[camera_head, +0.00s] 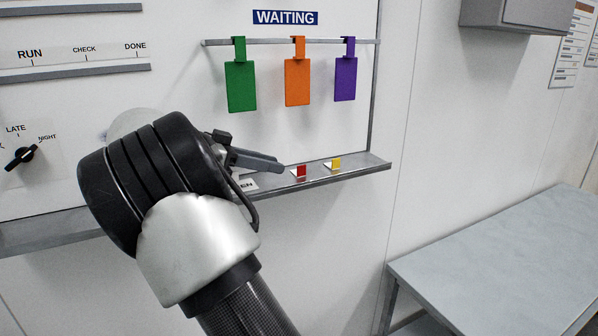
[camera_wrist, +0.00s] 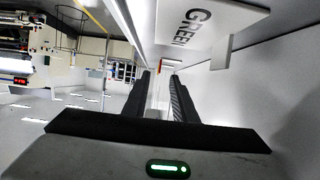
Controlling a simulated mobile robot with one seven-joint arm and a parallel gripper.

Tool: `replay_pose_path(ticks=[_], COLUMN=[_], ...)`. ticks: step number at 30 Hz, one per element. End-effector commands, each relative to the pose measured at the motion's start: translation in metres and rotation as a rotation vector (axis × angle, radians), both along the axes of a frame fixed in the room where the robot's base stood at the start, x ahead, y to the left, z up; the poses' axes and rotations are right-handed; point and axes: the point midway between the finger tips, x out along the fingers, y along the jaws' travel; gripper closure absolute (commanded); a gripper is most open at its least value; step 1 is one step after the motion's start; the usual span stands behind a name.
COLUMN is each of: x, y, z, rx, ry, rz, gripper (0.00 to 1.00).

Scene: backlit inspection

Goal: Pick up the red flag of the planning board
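The red flag (camera_head: 301,171) is a small red piece on a pale base, standing on the grey ledge (camera_head: 345,174) of the planning board. My gripper (camera_head: 281,167) reaches over the ledge from the left, its fingertips just left of the flag and seemingly apart from it. In the wrist view, the two dark fingers (camera_wrist: 159,74) have a gap between them. A thin reddish sliver shows in that gap near the tips, too small to identify surely. My wrist hides part of the ledge.
A yellow flag (camera_head: 335,163) stands right of the red one. A GREEN label (camera_wrist: 190,25) lies beside my fingers. Green (camera_head: 241,86), orange (camera_head: 298,82) and purple (camera_head: 345,79) tags hang from a rail above. A grey table (camera_head: 500,260) stands at the right.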

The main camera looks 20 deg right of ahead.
Motion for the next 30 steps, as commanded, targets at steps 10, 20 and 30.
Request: replay_pose_path(ticks=[10,20,30], x=[0.001,0.002,0.002], y=[-0.03,-0.07,-0.071], z=[-0.009,-0.022,-0.023], rx=[0.002,0.002,0.002], ry=[0.001,0.001,0.0], rz=[0.0,0.001,0.002], gripper=[0.75,0.75,0.9])
